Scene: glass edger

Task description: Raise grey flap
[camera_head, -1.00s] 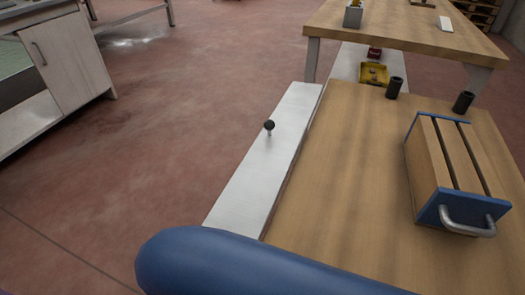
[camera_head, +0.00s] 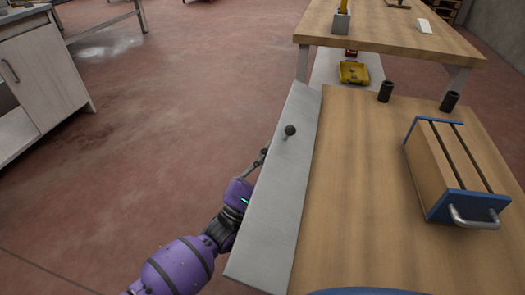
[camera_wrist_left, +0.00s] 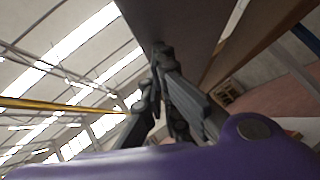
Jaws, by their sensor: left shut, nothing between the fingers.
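The grey flap (camera_head: 275,190) is a long flat panel along the left edge of the wooden table top (camera_head: 350,190). A black ball knob (camera_head: 290,130) stands on it on a short stem. It looks darker and broader than before and may be tilted; I cannot tell its exact angle. My left gripper (camera_head: 262,158) is shut and empty at the flap's left edge, its tips partly hidden by the flap. In the left wrist view, the shut fingers (camera_wrist_left: 165,65) point up close to the flap's dark underside (camera_wrist_left: 185,20); contact is unclear. My right gripper is not in view.
A slatted wooden box with blue ends (camera_head: 455,170) and two black cylinders (camera_head: 386,91) are on the table top. A yellow tray (camera_head: 353,72) lies beyond the flap, near another wooden table (camera_head: 400,30). The floor left of the flap is open.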

